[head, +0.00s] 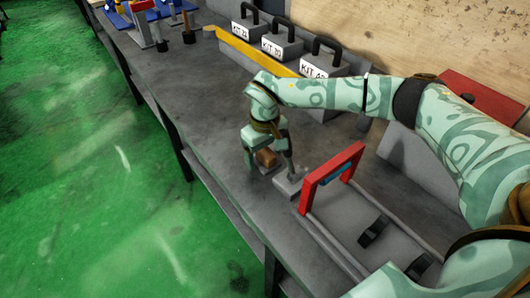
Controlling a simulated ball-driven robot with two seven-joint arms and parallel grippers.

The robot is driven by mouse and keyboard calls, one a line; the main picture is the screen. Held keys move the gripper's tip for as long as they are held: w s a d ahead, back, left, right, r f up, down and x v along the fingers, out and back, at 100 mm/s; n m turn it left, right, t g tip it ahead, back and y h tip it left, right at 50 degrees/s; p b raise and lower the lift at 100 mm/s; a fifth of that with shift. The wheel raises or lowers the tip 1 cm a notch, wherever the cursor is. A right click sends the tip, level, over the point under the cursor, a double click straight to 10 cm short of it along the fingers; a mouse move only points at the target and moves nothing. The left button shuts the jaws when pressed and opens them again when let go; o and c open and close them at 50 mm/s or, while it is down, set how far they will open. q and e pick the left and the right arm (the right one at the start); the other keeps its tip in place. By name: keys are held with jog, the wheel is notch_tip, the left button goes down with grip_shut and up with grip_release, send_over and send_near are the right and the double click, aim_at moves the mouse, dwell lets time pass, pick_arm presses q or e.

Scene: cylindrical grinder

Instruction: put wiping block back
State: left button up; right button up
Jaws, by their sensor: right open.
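My right gripper (268,158) reaches down over the grey bench from the right and is open. A small orange-brown block (266,159), which looks like the wiping block, shows between its fingers, low near the bench top. The fingers partly hide it, and I cannot tell whether they touch it. A small light grey block (290,183) sits just to the right of the fingers. My left gripper is not in view.
A red frame (331,177) stands right of the gripper, beside a grey bed with black clamps (373,232). Labelled kit boxes (282,45) with black handles and a yellow bar (252,50) line the back.

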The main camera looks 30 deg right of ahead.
aim_at(265, 151)
jog(key=shift+r, duration=0.1)
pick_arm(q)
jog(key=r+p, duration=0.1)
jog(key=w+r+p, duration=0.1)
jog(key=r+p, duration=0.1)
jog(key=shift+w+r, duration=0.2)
pick_arm(e)
notch_tip(265, 151, up, 12)
pick_arm(q)
jog(key=shift+p, duration=0.35)
pick_arm(e)
jog(key=shift+r, duration=0.1)
